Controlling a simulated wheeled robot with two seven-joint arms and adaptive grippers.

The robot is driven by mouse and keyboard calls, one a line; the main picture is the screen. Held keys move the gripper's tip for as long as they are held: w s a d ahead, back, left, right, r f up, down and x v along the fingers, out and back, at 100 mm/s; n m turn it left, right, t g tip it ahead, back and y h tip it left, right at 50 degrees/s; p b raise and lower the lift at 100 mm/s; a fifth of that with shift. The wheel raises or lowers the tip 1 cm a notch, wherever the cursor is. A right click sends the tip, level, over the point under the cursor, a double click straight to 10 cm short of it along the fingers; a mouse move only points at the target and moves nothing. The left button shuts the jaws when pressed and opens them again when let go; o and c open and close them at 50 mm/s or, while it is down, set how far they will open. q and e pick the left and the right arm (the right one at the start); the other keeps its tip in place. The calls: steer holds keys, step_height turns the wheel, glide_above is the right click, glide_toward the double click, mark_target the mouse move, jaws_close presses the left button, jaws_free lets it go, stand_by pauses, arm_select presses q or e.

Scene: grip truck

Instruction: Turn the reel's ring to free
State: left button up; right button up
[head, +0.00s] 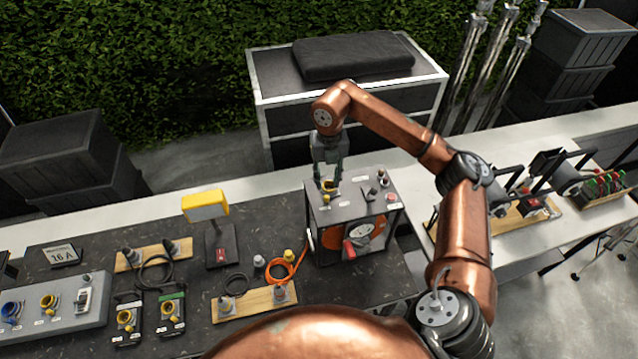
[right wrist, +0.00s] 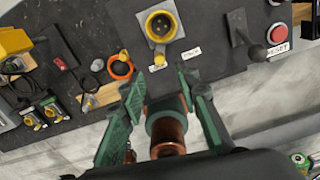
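The reel is a dark box (head: 325,222) with an orange drum (head: 378,232) in its front, standing on the bench. On its top is a yellow round socket with a ring (head: 329,186), which also shows in the right wrist view (right wrist: 160,25), with small white labels beside it. The lettering is too small to read surely. My right gripper (head: 328,176) points down over the box top at this socket. In the right wrist view its two green fingers (right wrist: 165,80) are apart with nothing held between them; the socket lies just beyond their tips. My left gripper is not in view.
A lever (right wrist: 250,48) and a red reset button (right wrist: 279,34) stand on the same top, right of the socket. An orange cable (head: 290,275) lies left of the box. A yellow lamp (head: 206,205) and several sockets stand further left.

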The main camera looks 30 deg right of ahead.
mark_target(327, 196)
steer(key=shift+w+d+f, duration=0.1)
steer(key=shift+f, duration=0.1)
step_height(327, 196, down, 6)
steer(key=p, duration=0.2)
steer(key=shift+r+p, duration=0.15)
steer(key=shift+p, duration=0.2)
steer(key=shift+f, duration=0.7)
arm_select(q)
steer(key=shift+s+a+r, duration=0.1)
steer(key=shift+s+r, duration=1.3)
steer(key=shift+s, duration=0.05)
arm_select(e)
jaws_close()
